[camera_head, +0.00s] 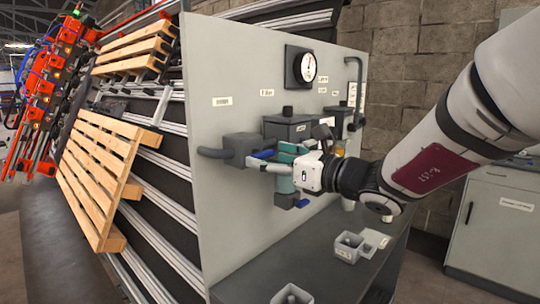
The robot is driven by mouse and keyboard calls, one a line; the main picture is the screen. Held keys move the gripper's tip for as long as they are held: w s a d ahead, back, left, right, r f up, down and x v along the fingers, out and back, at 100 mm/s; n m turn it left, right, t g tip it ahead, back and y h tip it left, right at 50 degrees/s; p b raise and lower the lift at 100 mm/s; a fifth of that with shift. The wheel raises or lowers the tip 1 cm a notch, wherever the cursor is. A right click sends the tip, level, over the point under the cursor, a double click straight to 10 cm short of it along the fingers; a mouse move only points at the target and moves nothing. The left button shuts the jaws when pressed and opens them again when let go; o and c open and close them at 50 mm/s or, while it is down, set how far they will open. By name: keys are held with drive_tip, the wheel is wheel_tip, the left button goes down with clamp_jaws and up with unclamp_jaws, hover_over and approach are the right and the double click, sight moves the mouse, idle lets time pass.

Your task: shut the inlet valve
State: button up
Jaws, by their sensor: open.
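A grey valve block (241,148) with a dark pipe on its left is mounted on the panel. A blue lever handle (263,154) shows at its right side. I cannot read the labels, so I cannot tell for sure that this is the inlet valve. My gripper (270,160) reaches in from the right, with its fingers open around or close to the blue handle. Contact cannot be told. The fingers and wrist hide part of the fittings behind, including a teal cylinder (284,184).
A pressure gauge (306,66) sits above on the grey panel (225,200). A second blue lever (302,203) is below my gripper. Small grey bins (348,246) stand on the dark bench (330,272). Wooden pallets (95,170) lean at left.

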drive_tip(key=shift+x, duration=1.3)
drive_tip(key=shift+c, duration=0.6)
drive_tip(key=c, duration=1.1)
drive_tip(key=shift+o, duration=0.2)
